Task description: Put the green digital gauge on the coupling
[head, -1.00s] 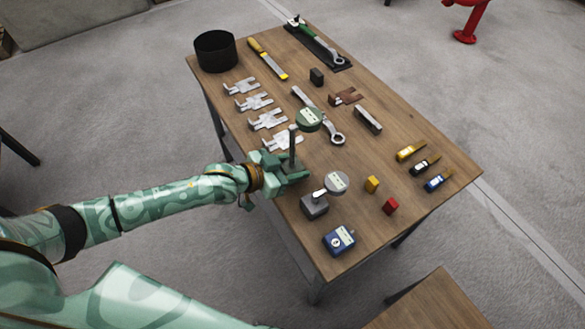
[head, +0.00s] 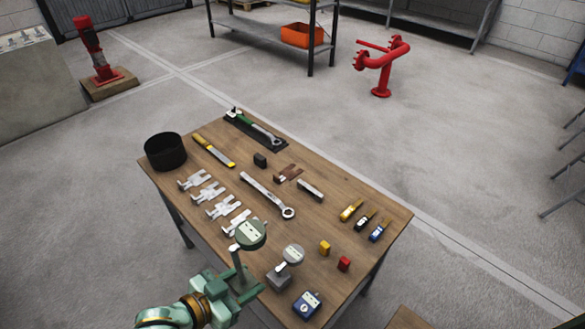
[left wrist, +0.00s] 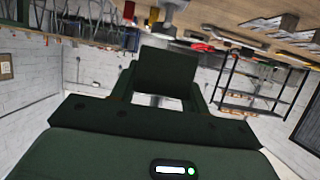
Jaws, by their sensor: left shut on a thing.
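The green digital gauge (head: 251,234) has a round dark green head with a pale display, on a grey stem. My left gripper (head: 240,284) is shut on the lower stem, with the gauge head upright above the jaws near the table's front left edge. In the left wrist view, a dark green block stands in the middle beyond the wrist housing; I cannot tell whether it is gauge or gripper. I cannot make out the coupling in either view. My right gripper is not in view.
A grey block with a round-faced gauge (head: 293,254) and a blue box (head: 307,304) stand right of my gripper. The wooden table (head: 340,250) also holds wrenches, several metal plates, small blocks and a black bin (head: 165,151). Red pipework (head: 382,66) stands beyond on open floor.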

